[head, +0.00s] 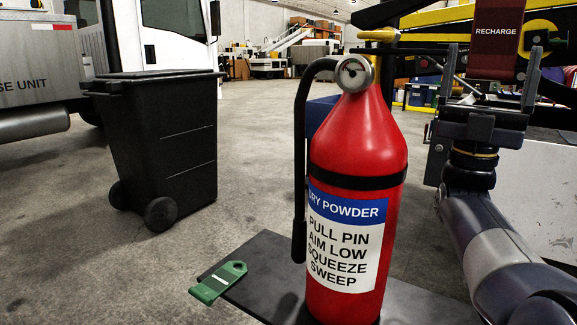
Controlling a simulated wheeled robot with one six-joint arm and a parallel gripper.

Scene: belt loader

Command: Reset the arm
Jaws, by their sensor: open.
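My arm rises from the bottom right, and my gripper (492,62) is at its upper end, pointing up and away. Its two fingers stand wide apart. A red tag marked RECHARGE (497,32) shows between and above the fingers; I cannot tell its distance, and no finger visibly touches it. A red dry powder extinguisher (391,135) stands upright on a dark plate (262,262), left of my gripper and apart from it. Its gauge and black hose show, with a yellow part at the top. A green tag (218,283) lies at the plate's left edge.
A black wheeled bin (158,140) stands on the concrete floor at left, before a white truck (172,45). A yellow and black structure (436,18) fills the upper right, behind my gripper. A pale panel (537,185) stands right of my arm. Open floor lies beyond the bin and extinguisher.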

